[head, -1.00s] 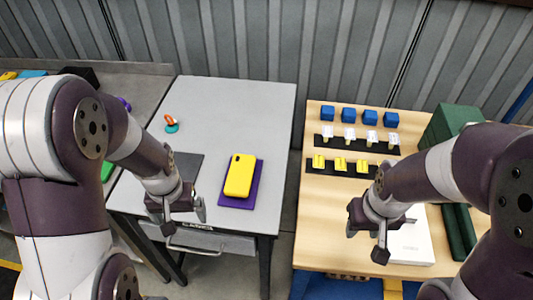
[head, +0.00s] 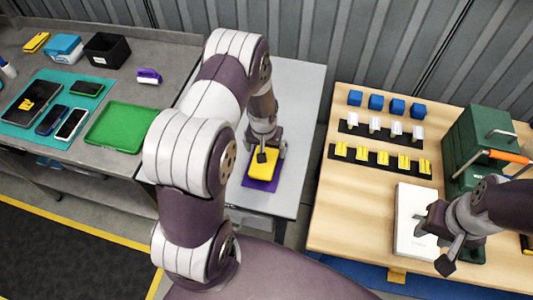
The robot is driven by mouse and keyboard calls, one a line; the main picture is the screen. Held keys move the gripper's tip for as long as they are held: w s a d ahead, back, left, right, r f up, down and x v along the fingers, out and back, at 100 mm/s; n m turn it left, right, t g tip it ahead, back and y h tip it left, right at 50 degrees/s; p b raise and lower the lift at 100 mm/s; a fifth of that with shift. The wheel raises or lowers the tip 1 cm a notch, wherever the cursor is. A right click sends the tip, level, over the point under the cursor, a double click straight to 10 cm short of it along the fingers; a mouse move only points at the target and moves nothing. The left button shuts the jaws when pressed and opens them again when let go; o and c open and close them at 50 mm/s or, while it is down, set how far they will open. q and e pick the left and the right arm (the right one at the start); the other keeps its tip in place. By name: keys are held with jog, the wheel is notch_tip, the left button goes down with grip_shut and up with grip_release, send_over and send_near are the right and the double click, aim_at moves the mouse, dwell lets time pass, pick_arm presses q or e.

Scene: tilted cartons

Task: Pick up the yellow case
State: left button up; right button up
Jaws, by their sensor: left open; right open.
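The yellow case (head: 262,165) lies on a purple pad (head: 259,185) on the grey table (head: 307,95). My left gripper (head: 266,155) is open, right over the upper part of the case, and hides some of it. I cannot tell whether the fingers touch the case. My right gripper (head: 432,240) is open and empty, over the white box (head: 408,212) on the wooden table at the right.
The wooden table (head: 340,220) carries blue cubes (head: 376,102), black strips with white and yellow pieces, and a green toolbox (head: 475,135) with an orange-handled tool. At left, a grey bench holds a green tray (head: 122,127), phones on a teal mat and a black bin (head: 107,50).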

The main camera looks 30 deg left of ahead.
pick_arm(q)
jog(key=shift+f+p, duration=0.4)
jog(key=shift+f, duration=1.5)
jog(key=c, duration=1.1)
jog(key=shift+o, duration=0.2)
jog(key=shift+r, duration=0.1)
